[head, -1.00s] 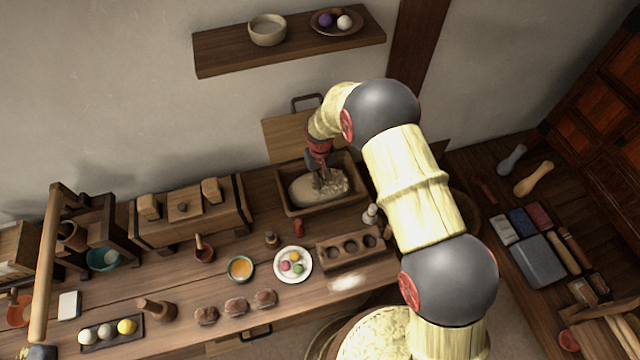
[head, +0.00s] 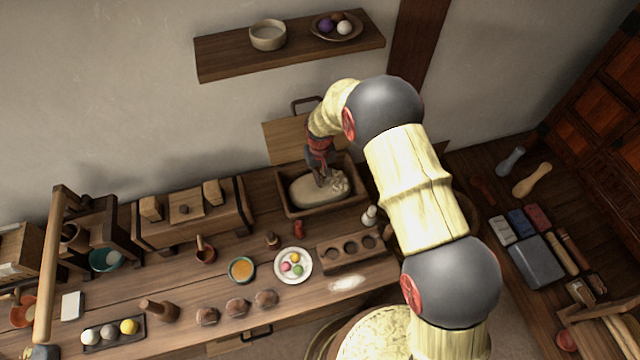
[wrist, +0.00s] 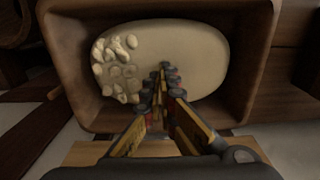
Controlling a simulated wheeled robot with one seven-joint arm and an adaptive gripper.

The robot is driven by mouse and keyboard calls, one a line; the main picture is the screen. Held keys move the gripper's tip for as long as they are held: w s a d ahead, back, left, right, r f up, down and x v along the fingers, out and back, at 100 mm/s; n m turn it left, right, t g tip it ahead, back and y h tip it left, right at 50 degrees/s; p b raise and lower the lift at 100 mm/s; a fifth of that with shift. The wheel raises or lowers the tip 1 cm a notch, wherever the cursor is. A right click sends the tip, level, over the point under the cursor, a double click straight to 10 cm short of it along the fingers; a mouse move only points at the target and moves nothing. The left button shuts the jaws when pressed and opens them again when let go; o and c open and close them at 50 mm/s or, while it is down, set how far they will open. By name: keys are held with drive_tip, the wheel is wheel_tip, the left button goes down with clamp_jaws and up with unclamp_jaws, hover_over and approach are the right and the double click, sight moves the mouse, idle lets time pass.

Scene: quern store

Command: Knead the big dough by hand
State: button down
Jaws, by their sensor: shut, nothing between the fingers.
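The big dough (head: 312,190) is a pale oval mass in a dark wooden trough (head: 290,209) at the back of the bench. In the wrist view the dough (wrist: 190,45) is mostly smooth, with a patch of lumps at its left end, inside the trough's walls (wrist: 262,70). My gripper (head: 326,182) points down over the dough, its fingers shut and empty. In the wrist view its fingertips (wrist: 165,72) overlap the dough's near edge; I cannot tell whether they touch it. The fingers hide a little of the dough.
A wooden mould block (head: 352,250), a white plate of coloured balls (head: 293,265) and a small white-topped bottle (head: 370,215) stand in front of the trough. A board (head: 285,138) leans on the wall behind it. A lidded wooden box (head: 190,218) stands to its left.

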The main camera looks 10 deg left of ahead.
idle(0.4)
wheel_tip(320, 180, up, 6)
drive_tip(key=p, duration=0.3)
idle(0.3)
idle(0.4)
